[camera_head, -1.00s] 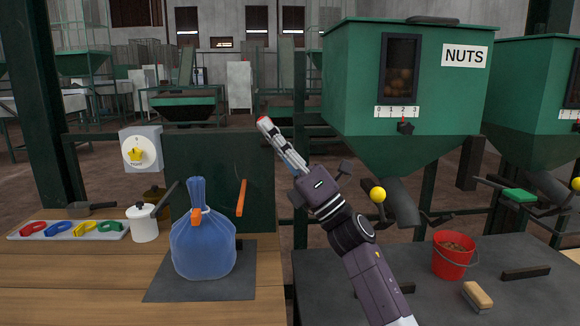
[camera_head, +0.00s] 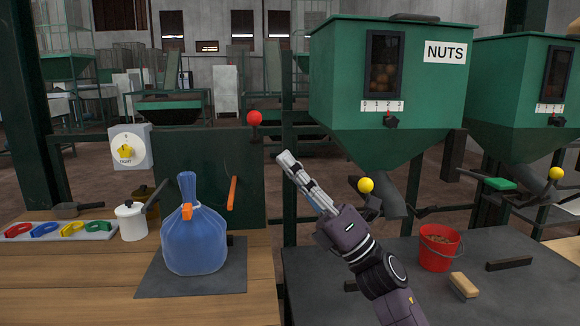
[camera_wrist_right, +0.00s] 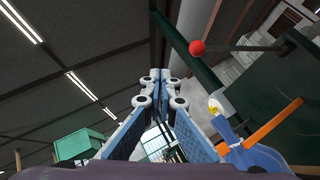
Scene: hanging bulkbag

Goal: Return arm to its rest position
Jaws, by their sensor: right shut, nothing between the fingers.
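My right gripper (camera_head: 284,158) is raised in the middle of the head view, above the gap between the two tables, with its fingers pointing up and left. It is shut and empty. Its closed fingertips (camera_wrist_right: 158,78) also show in the right wrist view. A red ball knob (camera_head: 254,118) is just up and left of the fingertips, apart from them. The knob (camera_wrist_right: 196,47) also shows in the wrist view on its dark rod, right of the fingers. My left gripper is not in view.
A tied blue bag (camera_head: 196,245) stands on a dark mat on the wooden table. An orange handle (camera_head: 232,193) is behind it. The green NUTS hopper (camera_head: 340,125), a lever with a yellow knob (camera_head: 366,185) and a red bucket (camera_head: 436,258) are on the right.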

